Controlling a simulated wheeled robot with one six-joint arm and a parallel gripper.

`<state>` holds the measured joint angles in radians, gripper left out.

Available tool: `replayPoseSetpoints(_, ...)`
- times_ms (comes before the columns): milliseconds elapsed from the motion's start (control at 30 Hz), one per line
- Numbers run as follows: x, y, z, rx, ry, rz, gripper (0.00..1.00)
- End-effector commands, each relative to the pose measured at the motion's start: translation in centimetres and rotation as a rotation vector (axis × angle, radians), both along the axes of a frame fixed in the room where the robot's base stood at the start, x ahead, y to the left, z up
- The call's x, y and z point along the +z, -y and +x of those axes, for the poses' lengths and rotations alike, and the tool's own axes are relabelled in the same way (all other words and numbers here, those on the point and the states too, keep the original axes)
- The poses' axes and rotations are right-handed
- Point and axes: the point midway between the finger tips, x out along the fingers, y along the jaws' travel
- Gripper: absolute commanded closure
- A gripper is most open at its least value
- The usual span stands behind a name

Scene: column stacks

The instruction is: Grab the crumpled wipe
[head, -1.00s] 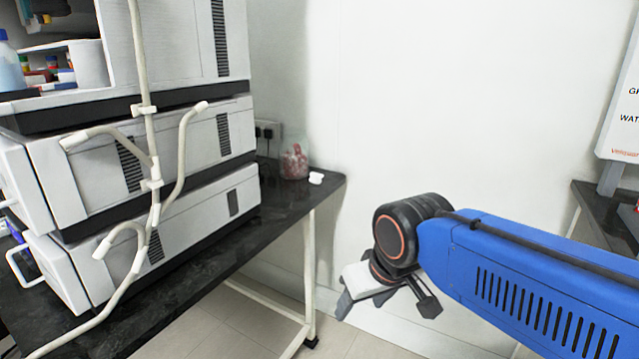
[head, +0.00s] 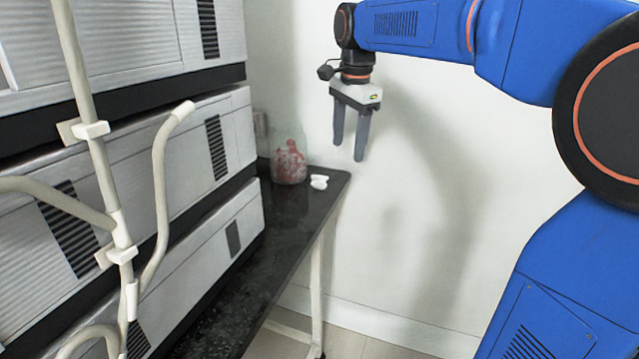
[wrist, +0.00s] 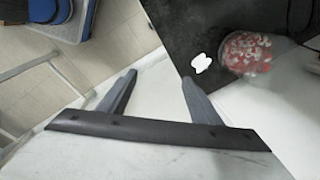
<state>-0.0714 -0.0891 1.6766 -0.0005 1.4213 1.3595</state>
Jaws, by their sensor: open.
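The crumpled wipe (head: 319,182) is a small white lump on the black bench top, near its far right corner. It also shows in the wrist view (wrist: 201,63), on the dark surface just left of a jar. My gripper (head: 349,147) hangs in the air with fingers pointing down, above and to the right of the wipe, past the bench edge. In the wrist view its two fingers (wrist: 158,80) are spread apart with nothing between them. The wipe lies beyond the fingertips, apart from them.
A clear jar with red and white contents (head: 289,158) stands right beside the wipe. Stacked white instruments (head: 200,150) fill the left of the bench (head: 290,215). A pale tube stand (head: 115,210) rises in front of them. The white wall (head: 440,230) is behind my gripper.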

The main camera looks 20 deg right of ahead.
Motion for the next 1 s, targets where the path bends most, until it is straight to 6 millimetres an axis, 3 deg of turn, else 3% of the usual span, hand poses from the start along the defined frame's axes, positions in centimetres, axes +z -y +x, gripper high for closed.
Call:
replayPoseSetpoints(33, 0.2, -0.4, 1.9, -0.056, -0.016, 0.006, 0.42)
replayPoseSetpoints(200, 1.0, -1.4, 7.1, -0.273, -0.064, 0.025, 0.42)
replayPoseSetpoints(433, 1.1, -2.6, 12.3, -0.508, -0.112, 0.032, 0.42)
replayPoseSetpoints(600, 1.0, -3.1, 14.0, -0.594, -0.128, 0.032, 0.42)
replayPoseSetpoints(733, 0.2, -3.2, 14.2, -0.612, -0.133, 0.032, 0.42)
replayPoseSetpoints(1000, -4.3, -3.1, 14.2, -0.612, -0.133, 0.03, 0.42)
